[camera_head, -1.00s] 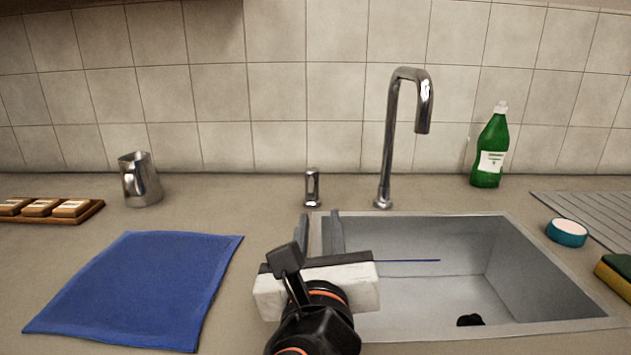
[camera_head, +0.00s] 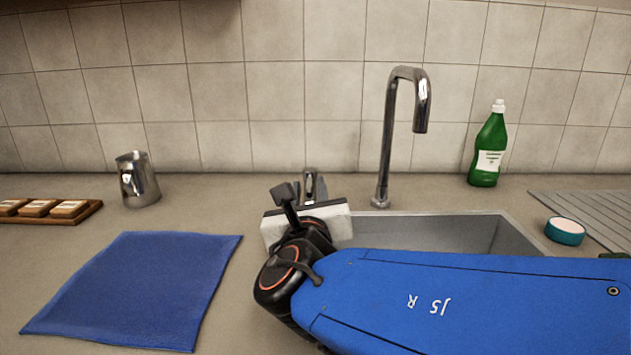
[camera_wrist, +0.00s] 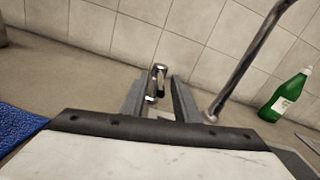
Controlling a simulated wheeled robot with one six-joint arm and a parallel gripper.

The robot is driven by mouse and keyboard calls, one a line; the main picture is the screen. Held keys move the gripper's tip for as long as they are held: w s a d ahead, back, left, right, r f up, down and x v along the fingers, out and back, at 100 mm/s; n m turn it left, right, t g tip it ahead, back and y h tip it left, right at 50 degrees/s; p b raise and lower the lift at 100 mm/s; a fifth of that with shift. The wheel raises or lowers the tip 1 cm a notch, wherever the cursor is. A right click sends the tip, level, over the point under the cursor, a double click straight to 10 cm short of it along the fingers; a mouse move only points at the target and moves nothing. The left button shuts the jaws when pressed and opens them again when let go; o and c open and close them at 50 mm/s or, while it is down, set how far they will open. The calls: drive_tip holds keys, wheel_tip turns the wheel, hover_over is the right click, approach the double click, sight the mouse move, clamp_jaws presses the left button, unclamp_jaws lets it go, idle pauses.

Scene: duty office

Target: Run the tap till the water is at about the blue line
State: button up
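The chrome curved tap spout (camera_head: 390,130) stands behind the sink (camera_head: 508,237); no water shows coming from it. The short chrome tap lever (camera_head: 313,186) stands to its left. My gripper (camera_wrist: 160,85) is open, and in the wrist view the lever (camera_wrist: 156,80) shows between or just beyond its two grey fingers. I cannot tell whether they touch it. In the head view my gripper (camera_head: 311,190) is at the lever, with its fingers mostly hidden. The blue line and the sink's bottom are hidden behind my blue arm.
A blue cloth (camera_head: 135,288) lies at the left, with a metal jug (camera_head: 138,180) and a wooden tray (camera_head: 88,212) behind it. A green bottle (camera_head: 488,150), a teal round tub (camera_head: 565,231) and a ridged drainer (camera_head: 600,208) are at the right.

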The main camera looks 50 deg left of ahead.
sight(310, 174)
drive_tip(key=shift+x, duration=2.15)
drive_tip(key=shift+d, duration=0.1)
clamp_jaws()
